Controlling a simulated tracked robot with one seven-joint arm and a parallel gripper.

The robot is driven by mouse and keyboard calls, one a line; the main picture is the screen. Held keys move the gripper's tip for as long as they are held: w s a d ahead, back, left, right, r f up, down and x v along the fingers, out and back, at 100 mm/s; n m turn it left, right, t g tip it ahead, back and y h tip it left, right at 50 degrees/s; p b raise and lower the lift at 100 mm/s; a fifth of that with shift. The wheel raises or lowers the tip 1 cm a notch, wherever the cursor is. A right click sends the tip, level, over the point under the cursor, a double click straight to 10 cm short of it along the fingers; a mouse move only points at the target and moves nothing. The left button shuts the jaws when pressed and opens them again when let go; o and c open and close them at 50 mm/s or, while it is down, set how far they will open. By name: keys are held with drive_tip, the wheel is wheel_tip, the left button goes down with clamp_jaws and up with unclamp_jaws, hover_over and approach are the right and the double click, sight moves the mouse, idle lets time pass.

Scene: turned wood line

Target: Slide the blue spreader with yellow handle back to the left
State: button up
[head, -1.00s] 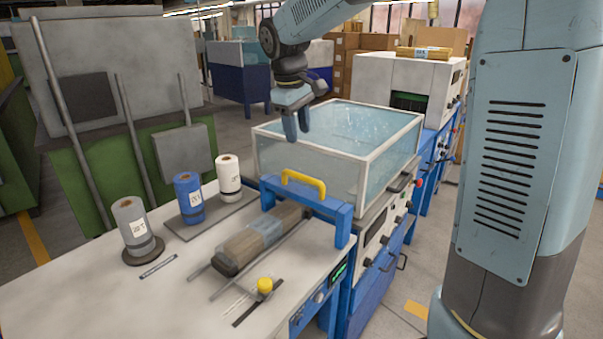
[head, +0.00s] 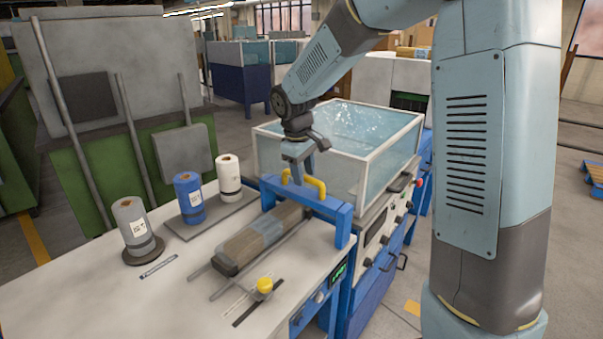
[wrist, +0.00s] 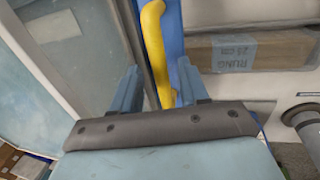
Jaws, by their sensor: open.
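The blue spreader (head: 342,222) stands as a bar across the right part of the white worktop, with its yellow handle (head: 316,187) on top. In the wrist view the yellow handle (wrist: 154,50) runs over the blue bar (wrist: 172,45) between my fingers. My gripper (head: 298,178) is open at the handle's left end in the head view; the wrist view also shows my gripper (wrist: 155,85) with its two fingers apart. Whether a finger touches the handle I cannot tell. The bar's part behind the handle is partly hidden by my gripper.
A wrapped wooden bundle (head: 250,243) lies on rails left of the spreader; the wrist view shows its label (wrist: 234,52). A clear-walled tank (head: 385,165) stands right behind the spreader. White (head: 228,173), blue (head: 188,196) and grey (head: 135,228) rolls stand at left. A yellow knob (head: 265,285) sits in front.

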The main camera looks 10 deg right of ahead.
drive_tip(key=shift+f, duration=0.25)
drive_tip(key=shift+c, duration=0.4)
clamp_jaws()
drive_tip(key=shift+a, duration=0.2)
drive_tip(key=shift+d, duration=0.1)
